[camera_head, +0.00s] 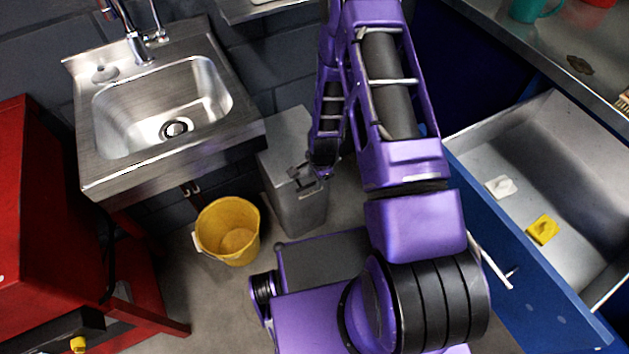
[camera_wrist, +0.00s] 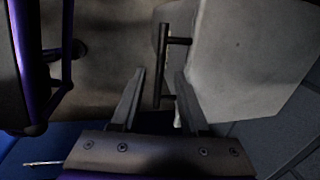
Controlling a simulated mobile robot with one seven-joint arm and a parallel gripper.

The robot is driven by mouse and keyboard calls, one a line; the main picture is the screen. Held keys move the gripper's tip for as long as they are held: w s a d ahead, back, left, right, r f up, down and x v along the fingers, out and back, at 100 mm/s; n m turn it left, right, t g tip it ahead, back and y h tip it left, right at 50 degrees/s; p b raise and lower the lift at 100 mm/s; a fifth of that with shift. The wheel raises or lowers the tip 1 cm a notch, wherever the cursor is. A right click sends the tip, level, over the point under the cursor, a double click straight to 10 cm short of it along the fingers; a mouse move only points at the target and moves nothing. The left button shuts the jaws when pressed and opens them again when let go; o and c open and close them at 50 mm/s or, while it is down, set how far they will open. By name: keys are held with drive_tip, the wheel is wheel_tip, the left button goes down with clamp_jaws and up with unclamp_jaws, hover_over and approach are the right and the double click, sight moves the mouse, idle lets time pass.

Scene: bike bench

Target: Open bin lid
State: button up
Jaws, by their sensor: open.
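The grey bin (camera_head: 299,208) stands on the floor between the sink and my arm. Its lid (camera_head: 283,132) looks shut in the head view; my arm covers part of it. In the wrist view the pale bin surface (camera_wrist: 245,55) fills the upper right, with a dark bar handle (camera_wrist: 163,60) standing off its left edge. My gripper (camera_wrist: 160,75) is open and empty, its two fingers pointing at the handle. The bar lies between the fingertips in the picture; I cannot tell whether they touch it. In the head view my gripper (camera_head: 310,181) is at the bin's near upper edge.
A yellow bucket (camera_head: 228,229) stands left of the bin, below the steel sink (camera_head: 190,95). A red cabinet (camera_head: 40,200) is at far left. An open blue drawer (camera_head: 520,250) juts out at right, holding small white and yellow items.

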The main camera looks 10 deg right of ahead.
drive_tip(key=shift+w+f, duration=0.15)
drive_tip(key=shift+f, duration=0.55)
clamp_jaws()
idle(1.0)
